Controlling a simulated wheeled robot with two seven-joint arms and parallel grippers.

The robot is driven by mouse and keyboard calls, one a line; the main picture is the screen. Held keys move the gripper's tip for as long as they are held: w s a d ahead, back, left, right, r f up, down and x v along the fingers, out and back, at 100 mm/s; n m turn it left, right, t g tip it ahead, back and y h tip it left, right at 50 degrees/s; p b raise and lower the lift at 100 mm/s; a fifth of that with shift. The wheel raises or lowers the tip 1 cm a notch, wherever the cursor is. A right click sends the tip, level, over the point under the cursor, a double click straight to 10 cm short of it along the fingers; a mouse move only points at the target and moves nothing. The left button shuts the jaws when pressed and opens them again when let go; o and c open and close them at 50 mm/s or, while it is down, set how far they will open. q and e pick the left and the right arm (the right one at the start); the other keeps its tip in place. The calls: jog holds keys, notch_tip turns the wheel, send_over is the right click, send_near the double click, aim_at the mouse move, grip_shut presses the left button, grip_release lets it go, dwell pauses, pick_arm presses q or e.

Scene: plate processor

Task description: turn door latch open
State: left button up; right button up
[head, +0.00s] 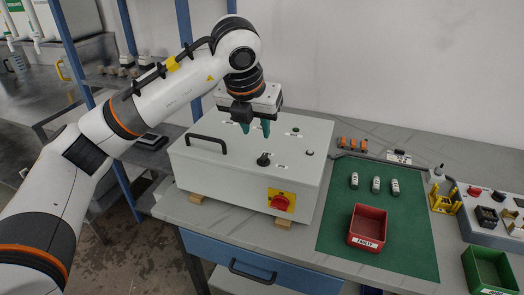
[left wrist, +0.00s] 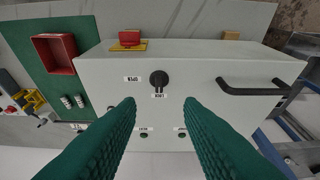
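The grey-white box (head: 235,175) stands on the bench with its door panel facing up. A black rotary knob, likely the door latch (head: 264,159), sits on the panel; the left wrist view also shows it (left wrist: 159,79), between two small labels. My left gripper (head: 255,128) is above the far part of the panel with its green fingers pointing down. It is open and empty. In the left wrist view the fingers (left wrist: 160,105) are spread apart, with the knob beyond their tips, roughly centred in the gap. My right gripper is not in view.
On the box are a black bar handle (head: 206,144) and a red-and-yellow switch (head: 281,200). To the right, a green mat (head: 400,230) holds a red bin (head: 368,227) and several small cylinders. A green bin (head: 487,272) stands at far right.

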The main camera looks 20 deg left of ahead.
aim_at(263, 156)
pick_arm(q)
jog(key=p+x, duration=0.1)
jog(key=x, duration=0.9)
jog(key=shift+d+f, duration=0.1)
jog(key=shift+f, duration=0.05)
grip_shut()
